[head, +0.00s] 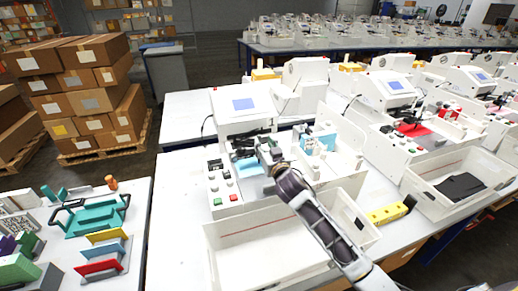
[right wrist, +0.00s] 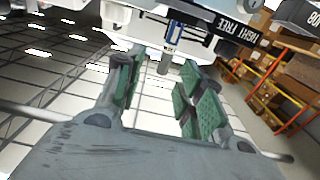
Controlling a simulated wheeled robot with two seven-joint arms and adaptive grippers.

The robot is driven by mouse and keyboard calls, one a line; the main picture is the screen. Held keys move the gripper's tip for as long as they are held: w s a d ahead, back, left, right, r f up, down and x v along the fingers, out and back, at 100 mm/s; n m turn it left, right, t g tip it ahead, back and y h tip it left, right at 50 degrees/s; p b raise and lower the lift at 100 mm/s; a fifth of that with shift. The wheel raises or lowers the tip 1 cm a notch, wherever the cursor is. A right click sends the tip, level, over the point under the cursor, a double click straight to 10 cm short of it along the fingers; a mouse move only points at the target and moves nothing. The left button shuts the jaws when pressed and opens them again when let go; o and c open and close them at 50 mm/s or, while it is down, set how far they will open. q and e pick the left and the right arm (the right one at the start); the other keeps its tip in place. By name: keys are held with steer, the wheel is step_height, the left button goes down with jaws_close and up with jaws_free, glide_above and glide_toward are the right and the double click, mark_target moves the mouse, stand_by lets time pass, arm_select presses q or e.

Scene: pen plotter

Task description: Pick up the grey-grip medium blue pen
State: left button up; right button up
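My right gripper (head: 268,157) reaches into the working area of the nearest plotter (head: 238,112), just in front of its screen housing. In the right wrist view its two green-padded fingers (right wrist: 162,85) stand apart with a clear gap. A short grey cylinder (right wrist: 188,76) shows beyond the fingertips, near the right finger, below a white carriage with a blue part (right wrist: 176,38). It may be the grey grip of the pen, but I cannot tell for sure. No grip on it shows. In the head view my gripper and arm hide this spot. My left gripper is not in view.
A white open bin (head: 262,238) stands at the plotter's front, under my right forearm. A yellow level (head: 391,213) lies right of it. A teal tray (head: 92,216) and colored holders stand on the left table.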

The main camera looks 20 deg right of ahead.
mark_target(260, 140)
steer(key=shift+w, duration=0.15)
steer(key=shift+w+a+f+p, duration=0.1)
steer(key=shift+w+a+p, duration=0.1)
steer(key=shift+w, duration=0.6)
steer(key=shift+w+a+f+p, duration=0.1)
steer(key=shift+w+p, duration=0.15)
steer(key=shift+w, duration=0.6)
steer(key=shift+w+a+f+p, duration=0.1)
steer(key=shift+w+p, duration=0.1)
steer(key=shift+w, duration=0.6)
jaws_close()
